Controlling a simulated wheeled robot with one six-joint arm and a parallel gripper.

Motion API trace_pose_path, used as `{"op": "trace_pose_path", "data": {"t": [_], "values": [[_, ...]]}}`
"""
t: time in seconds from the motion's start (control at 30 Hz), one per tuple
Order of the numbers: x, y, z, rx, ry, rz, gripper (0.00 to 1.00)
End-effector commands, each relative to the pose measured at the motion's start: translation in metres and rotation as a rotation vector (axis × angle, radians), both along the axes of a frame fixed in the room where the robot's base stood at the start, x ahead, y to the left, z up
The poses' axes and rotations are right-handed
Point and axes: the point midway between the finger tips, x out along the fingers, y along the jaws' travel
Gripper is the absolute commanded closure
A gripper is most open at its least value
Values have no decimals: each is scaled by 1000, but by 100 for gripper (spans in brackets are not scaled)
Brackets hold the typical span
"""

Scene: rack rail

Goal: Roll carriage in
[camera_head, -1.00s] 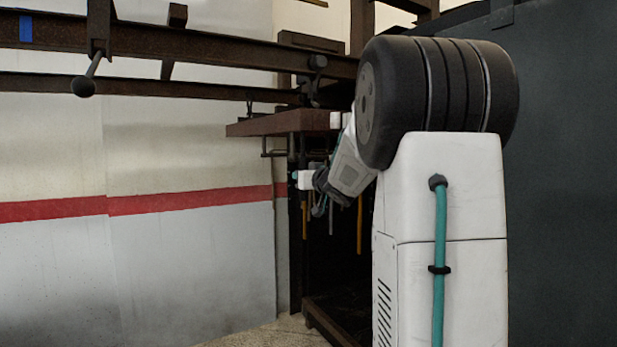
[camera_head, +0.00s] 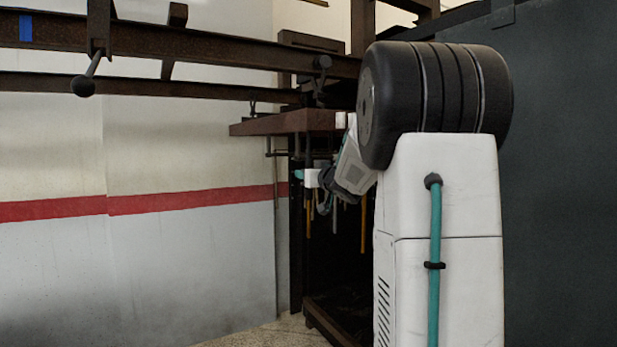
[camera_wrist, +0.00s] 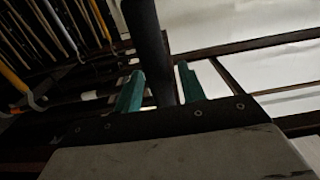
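The carriage (camera_head: 270,125) is a rusty brown flat platform under the dark steel rails, with a dark rail frame (camera_head: 272,154) below its edge. My gripper (camera_head: 299,174) is just below the platform, its teal fingertips pointing left. In the wrist view, a dark upright handle bar (camera_wrist: 152,40) passes between the two teal fingers of my gripper (camera_wrist: 162,88). The bar's lower end is hidden behind the gripper body. My shoulder and arm hide the carriage's right side.
A long rusty rail (camera_head: 210,47) runs across the top, with a ball-ended lever (camera_head: 84,85) hanging at left and blue tape (camera_head: 26,28). Yellow rods (camera_head: 308,215) hang in the dark rack. A dark grey panel (camera_head: 560,180) stands at right.

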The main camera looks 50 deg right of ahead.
Motion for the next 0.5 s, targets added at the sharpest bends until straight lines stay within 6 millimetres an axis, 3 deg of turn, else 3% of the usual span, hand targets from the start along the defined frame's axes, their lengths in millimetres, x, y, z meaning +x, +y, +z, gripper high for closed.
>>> {"op": "trace_pose_path", "data": {"t": [0.5], "values": [[-1,0,-3,3,5,-1,45]]}}
